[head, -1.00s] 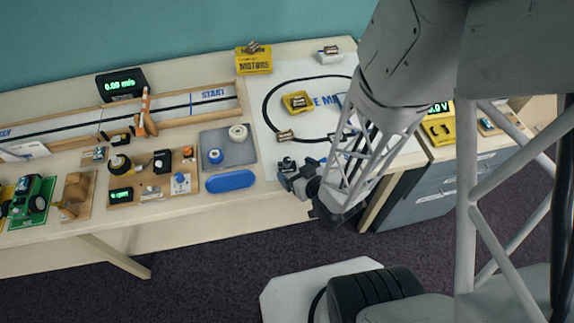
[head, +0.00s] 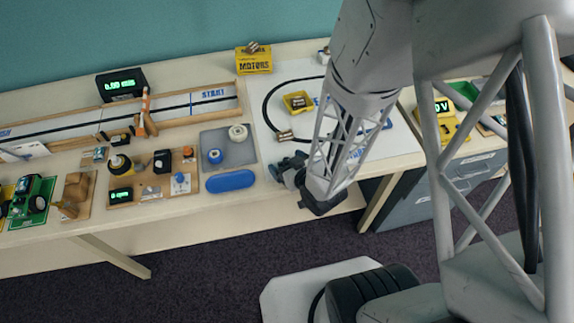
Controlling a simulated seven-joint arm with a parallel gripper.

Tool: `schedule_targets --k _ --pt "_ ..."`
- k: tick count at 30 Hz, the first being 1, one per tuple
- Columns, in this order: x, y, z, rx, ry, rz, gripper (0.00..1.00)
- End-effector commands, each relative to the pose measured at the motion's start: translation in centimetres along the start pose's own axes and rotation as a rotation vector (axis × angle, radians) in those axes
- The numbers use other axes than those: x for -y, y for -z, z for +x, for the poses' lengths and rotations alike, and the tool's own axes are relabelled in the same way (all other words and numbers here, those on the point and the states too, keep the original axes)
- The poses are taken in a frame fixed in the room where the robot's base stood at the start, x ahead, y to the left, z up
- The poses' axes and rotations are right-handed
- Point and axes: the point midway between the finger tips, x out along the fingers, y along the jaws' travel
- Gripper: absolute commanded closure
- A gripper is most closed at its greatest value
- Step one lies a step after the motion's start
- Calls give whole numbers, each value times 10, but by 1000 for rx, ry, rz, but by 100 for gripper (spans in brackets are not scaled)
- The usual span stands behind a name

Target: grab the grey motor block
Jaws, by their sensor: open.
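My gripper (head: 278,171) is open at the front edge of the table, at the lower left corner of the white mat. Its fingers point away from me and are small and partly hidden by my wrist. Several small metallic motors show in the head view. One motor (head: 285,136) lies on the mat just beyond my gripper, apart from it. Another motor (head: 298,102) sits in a small yellow tray (head: 290,108). A third motor (head: 251,47) rests on the yellow MOTORS box (head: 254,63). I cannot tell which is the grey motor block.
The white mat (head: 284,71) carries a black loop track. A grey tray (head: 215,139) with two spools and a blue case (head: 230,181) lie left of my gripper. A wooden circuit board (head: 122,198) and a START track stand farther left.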

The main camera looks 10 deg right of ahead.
Motion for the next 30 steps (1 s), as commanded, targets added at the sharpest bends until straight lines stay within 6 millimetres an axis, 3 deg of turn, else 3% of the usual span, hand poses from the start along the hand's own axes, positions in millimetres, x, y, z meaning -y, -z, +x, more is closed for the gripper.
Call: schedule_targets --k 11,21,30 --pt "0 0 0 0 0 0 9" --pt "0 0 0 0 0 0 59" --pt "0 1 0 0 0 0 60"
